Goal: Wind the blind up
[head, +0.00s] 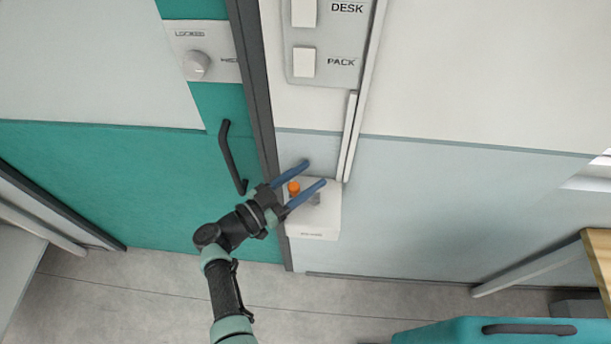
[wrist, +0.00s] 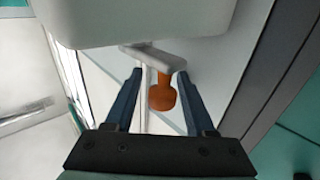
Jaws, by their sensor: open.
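The blind's winder is a white box (head: 313,222) low on the wall, right of the dark door frame. It fills the top of the wrist view (wrist: 135,22). A short grey crank arm (wrist: 152,57) comes out of the box and carries an orange knob (wrist: 162,94). In the head view the orange knob (head: 293,187) shows between my blue fingers. My gripper (head: 314,174) is open, with one finger on each side of the knob. In the wrist view a gap shows between the knob and each finger of my gripper (wrist: 159,74). The blind itself is not clearly in view.
A teal door with a dark handle (head: 230,158) and a lock dial (head: 196,66) is on the left. A switch panel (head: 304,62) marked DESK and PACK is above the winder. A teal cabinet (head: 450,332) stands at lower right, near a wooden top (head: 600,250).

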